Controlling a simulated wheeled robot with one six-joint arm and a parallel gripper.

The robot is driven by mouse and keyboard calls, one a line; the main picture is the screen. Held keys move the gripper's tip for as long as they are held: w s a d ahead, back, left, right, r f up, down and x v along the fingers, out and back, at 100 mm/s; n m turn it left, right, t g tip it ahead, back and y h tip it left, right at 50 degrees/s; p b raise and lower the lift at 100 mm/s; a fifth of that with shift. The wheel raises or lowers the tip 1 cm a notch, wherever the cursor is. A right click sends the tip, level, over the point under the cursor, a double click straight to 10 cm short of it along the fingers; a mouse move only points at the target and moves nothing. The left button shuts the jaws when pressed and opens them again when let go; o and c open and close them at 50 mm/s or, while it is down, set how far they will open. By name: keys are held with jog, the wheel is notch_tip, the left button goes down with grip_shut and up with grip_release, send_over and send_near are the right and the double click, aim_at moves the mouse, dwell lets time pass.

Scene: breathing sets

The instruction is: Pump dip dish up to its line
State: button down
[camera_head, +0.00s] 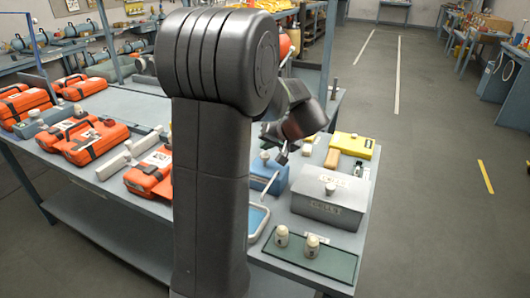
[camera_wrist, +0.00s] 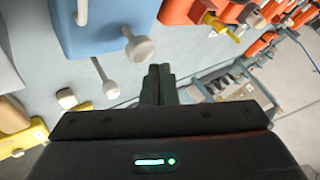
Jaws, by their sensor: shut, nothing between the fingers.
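My gripper (camera_wrist: 158,82) is shut and empty in the wrist view. In the head view its tip (camera_head: 283,157) is small and dark, above the bench beside a blue box (camera_head: 262,172) with a pale knob. The blue box (camera_wrist: 100,25) also shows in the wrist view, its round knob (camera_wrist: 138,48) on a short stem, apart from my fingers. I cannot make out a fill line or liquid level.
A grey lidded box (camera_head: 330,198) stands right of the dish. Orange cases (camera_head: 90,140) crowd the left bench. A yellow case (camera_head: 352,145) lies behind. The right floor is open.

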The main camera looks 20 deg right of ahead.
aim_at(267, 156)
jog(key=shift+r, duration=0.15)
jog(key=shift+r+p, duration=1.35)
jog(key=shift+r, duration=1.1)
jog(key=shift+f, duration=0.15)
